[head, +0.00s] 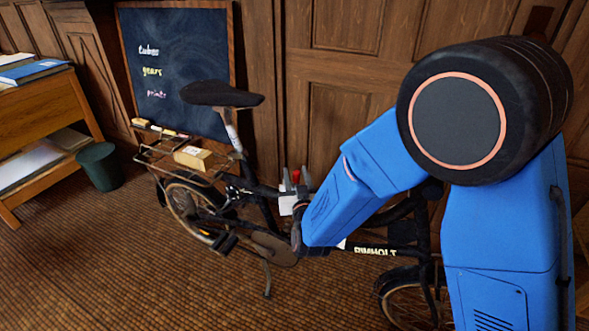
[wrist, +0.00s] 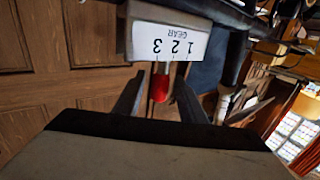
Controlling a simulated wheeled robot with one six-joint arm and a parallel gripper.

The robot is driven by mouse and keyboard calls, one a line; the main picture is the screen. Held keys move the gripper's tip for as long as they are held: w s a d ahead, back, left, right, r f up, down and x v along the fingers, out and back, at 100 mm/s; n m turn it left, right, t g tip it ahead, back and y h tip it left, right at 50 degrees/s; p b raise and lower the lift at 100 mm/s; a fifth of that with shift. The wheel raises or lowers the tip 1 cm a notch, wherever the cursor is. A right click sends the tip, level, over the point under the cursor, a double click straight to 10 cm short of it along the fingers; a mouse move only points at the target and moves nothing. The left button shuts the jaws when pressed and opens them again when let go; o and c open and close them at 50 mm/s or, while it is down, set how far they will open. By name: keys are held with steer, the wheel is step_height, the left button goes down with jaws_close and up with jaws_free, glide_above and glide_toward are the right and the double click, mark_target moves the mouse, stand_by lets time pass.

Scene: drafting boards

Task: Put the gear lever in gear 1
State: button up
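The gear lever has a red knob (wrist: 160,88) on a thin stem; the knob also shows in the head view (head: 296,176). A white gear plate (wrist: 168,44) above it in the wrist view reads GEAR with 1, 2 and 3 upside down, 3 at the left and 1 at the right. My gripper (wrist: 158,98) is open, one finger on each side of the knob, with a gap to each. In the head view my gripper (head: 296,180) is at the bicycle's frame, partly hidden by my arm.
The black bicycle (head: 377,249) stands before wood-panelled doors (head: 340,75). Its saddle (head: 222,94) and rear rack, carrying a yellowish box (head: 193,158), are to the left. A chalkboard (head: 180,60), green bin (head: 100,166) and wooden desk (head: 35,110) are farther left. The left foreground floor is clear.

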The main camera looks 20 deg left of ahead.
steer(key=shift+x, duration=1.65)
jaws_close()
steer(key=shift+w+a+f+n+g+h, duration=0.1)
steer(key=shift+a+f+n+g+h, duration=0.3)
steer(key=shift+a+n, duration=0.25)
steer(key=shift+a+f+n+g+h, duration=0.25)
steer(key=shift+a+n+g+h, duration=0.15)
steer(key=shift+a+n, duration=0.3)
steer(key=shift+w+a+f+n+g+h, duration=0.1)
steer(key=shift+a+f+n+g+h, duration=0.3)
steer(key=shift+n, duration=0.35)
steer(key=shift+a, duration=0.1)
jaws_free()
steer(key=shift+s+r, duration=0.1)
steer(key=shift+s, duration=0.05)
